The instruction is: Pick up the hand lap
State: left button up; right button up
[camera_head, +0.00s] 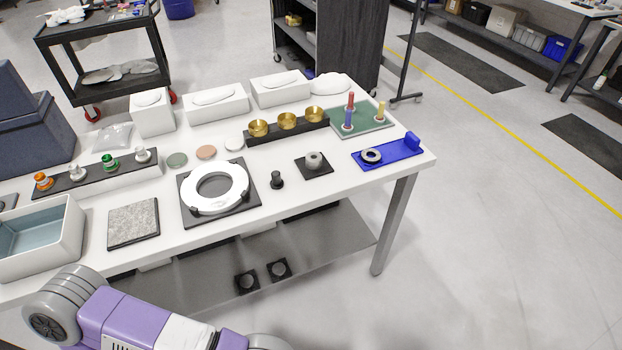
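No object here is labelled as the hand lap, and I cannot tell for sure which one it is. A small black knobbed piece (277,180) stands upright on the white table (345,195), right of the white ring (215,188) on its black square plate. Right of the knob, a grey round piece (314,160) sits on a small black square base (321,171). My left arm, purple and white, crosses the bottom left below the table's front edge, apart from these objects. Neither gripper shows in this view.
A blue fixture with a dark ring (400,153) lies at the right end. A green board with coloured pegs (366,121) and brass cups (287,122) stand behind. A grey stone slab (133,223) and an open box (72,248) are at left. The right front tabletop is clear.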

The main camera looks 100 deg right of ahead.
aim_at(277, 183)
jog(key=z, duration=3.1)
